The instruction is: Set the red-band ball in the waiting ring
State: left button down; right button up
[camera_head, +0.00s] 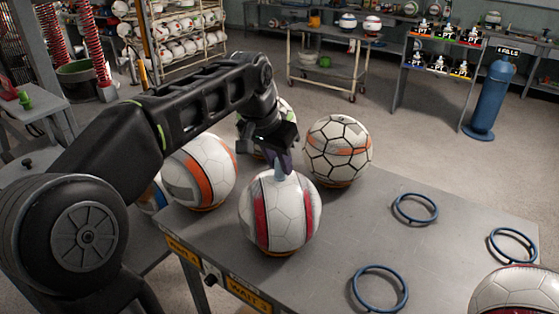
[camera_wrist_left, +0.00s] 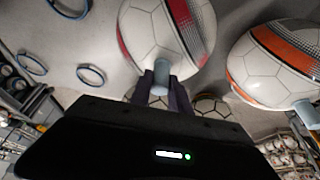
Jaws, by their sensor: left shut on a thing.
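The red-band ball (camera_head: 289,225) is white with red side bands and stands near the table's front edge, an orange rim just showing under it. I cannot tell whether it is raised. My left gripper (camera_head: 281,165) is above it, shut on the grey peg on its top; the peg shows between the fingers in the left wrist view (camera_wrist_left: 162,78), with the ball (camera_wrist_left: 165,30) beyond. Three empty blue rings lie on the grey table (camera_head: 330,225): front (camera_head: 356,293), middle (camera_head: 398,214) and right (camera_head: 494,248). I cannot tell which is the waiting ring. My right gripper is not in view.
An orange-band ball (camera_head: 214,170) stands close left, an orange-and-black ball (camera_head: 340,150) behind right, and another ball (camera_head: 288,112) partly behind my arm. A ball (camera_head: 520,292) is cut off at bottom right. The tabletop between the rings is bare.

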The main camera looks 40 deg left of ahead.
pick_arm(q)
jog(key=shift+f+b, duration=0.25)
jog(key=shift+b, duration=0.05)
jog(key=c, duration=1.2)
grip_release()
jog(key=shift+c, duration=0.2)
jog(key=shift+r+p, duration=0.45)
jog(key=shift+r, duration=0.05)
jog(key=shift+s+r, duration=0.1)
jog(key=shift+r, duration=0.15)
jog(key=p+v, duration=0.1)
jog(key=v, duration=1)
jog(key=shift+p, duration=0.35)
